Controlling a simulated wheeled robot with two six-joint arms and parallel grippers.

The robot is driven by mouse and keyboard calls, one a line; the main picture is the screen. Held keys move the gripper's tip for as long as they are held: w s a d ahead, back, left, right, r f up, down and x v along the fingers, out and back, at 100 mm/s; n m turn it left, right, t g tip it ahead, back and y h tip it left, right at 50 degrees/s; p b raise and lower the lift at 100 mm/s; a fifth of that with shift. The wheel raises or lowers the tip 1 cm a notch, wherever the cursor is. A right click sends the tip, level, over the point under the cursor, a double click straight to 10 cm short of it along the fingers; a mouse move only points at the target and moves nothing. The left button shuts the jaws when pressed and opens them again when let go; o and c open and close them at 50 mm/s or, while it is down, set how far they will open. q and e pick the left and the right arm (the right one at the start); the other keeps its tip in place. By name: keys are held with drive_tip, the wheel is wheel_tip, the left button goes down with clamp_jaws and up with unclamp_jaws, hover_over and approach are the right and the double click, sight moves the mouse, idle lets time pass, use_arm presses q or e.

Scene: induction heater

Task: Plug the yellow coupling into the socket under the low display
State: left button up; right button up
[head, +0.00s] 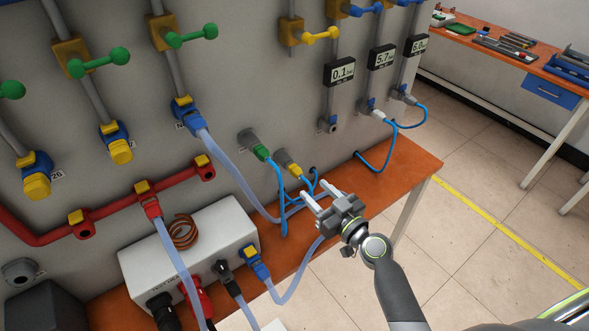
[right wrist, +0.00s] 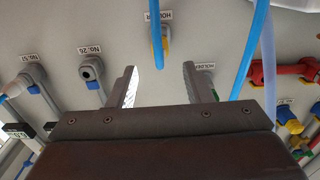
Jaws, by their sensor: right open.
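The yellow coupling (head: 293,170) sits in a grey wall holder with a blue hose hanging from it. In the right wrist view the yellow coupling (right wrist: 166,42) shows above the gap between my fingers. My right gripper (head: 320,193) is open and empty, in front of the panel just to the right of and below the coupling, apart from it. It also shows in the right wrist view (right wrist: 160,72). The low display (head: 339,71) reads 0.1. The socket under it (head: 328,124) is empty; in the right wrist view a socket labelled No. 26 (right wrist: 91,68) is empty.
A green coupling (head: 262,152) sits in the holder to the left. Blue hoses hang close to my fingers. Displays reading 5.7 (head: 381,57) and about 6.0 (head: 413,45) have hoses plugged in below. An orange bench (head: 395,173) runs under the panel.

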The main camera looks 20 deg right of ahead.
sight(301, 177)
drive_tip(key=x, duration=0.7)
drive_tip(key=shift+w+f, duration=0.15)
drive_tip(key=shift+w, duration=0.05)
drive_tip(key=shift+x, duration=0.8)
drive_tip(key=shift+b, duration=0.7)
drive_tip(key=shift+c, duration=0.3)
clamp_jaws()
drive_tip(key=shift+s, duration=0.1)
